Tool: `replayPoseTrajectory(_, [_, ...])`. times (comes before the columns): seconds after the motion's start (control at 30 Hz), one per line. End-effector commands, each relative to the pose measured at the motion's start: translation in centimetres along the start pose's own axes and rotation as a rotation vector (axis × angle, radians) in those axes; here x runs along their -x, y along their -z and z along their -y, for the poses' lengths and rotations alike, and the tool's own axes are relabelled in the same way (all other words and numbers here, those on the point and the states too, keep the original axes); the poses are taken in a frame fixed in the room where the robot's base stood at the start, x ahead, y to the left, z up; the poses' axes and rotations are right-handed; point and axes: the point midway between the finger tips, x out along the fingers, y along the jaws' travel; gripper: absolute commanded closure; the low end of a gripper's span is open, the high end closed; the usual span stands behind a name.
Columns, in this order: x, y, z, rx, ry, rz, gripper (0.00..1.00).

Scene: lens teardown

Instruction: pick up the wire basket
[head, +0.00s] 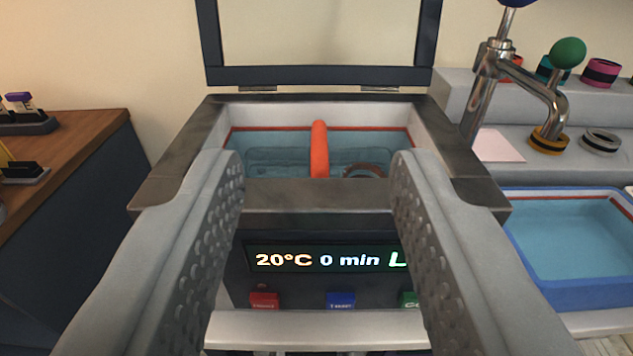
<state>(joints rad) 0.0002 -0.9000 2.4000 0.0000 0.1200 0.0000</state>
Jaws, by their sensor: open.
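The wire basket (280,158) sits low in the water of the open-lidded bath (165,165). Its thick orange handle (319,145) stands up in the middle of the opening. A brownish ring-shaped thing (362,170) shows beside the handle, partly hidden by the bath's front rim. My gripper (316,165) is open and empty. Its two fingers reach forward over the bath's front, one on each side of the handle, apart from it. The lower part of the basket is hidden by the front wall and the fingers.
The bath's lid (320,75) stands raised behind. The front panel display (320,258) reads 20°C 0 min, above coloured buttons. A wooden-topped cabinet (70,150) stands left.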

Motion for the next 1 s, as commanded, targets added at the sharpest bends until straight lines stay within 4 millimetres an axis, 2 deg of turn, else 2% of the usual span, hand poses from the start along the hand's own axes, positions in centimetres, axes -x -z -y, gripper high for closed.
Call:
replayPoseTrajectory(0.17, [-0.2, 0.1, 0.0, 0.0, 0.0, 0.008, 0.57])
replayPoseTrajectory(0.27, [-1.2, 0.4, 0.0, 0.0, 0.0, 0.046, 0.57])
replayPoseTrajectory(0.6, [-8.0, 2.7, -0.1, 0.003, -0.003, 0.358, 0.57])
replayPoseTrajectory(1.0, [-15.7, 4.2, -0.3, 0.004, -0.004, 0.757, 0.57])
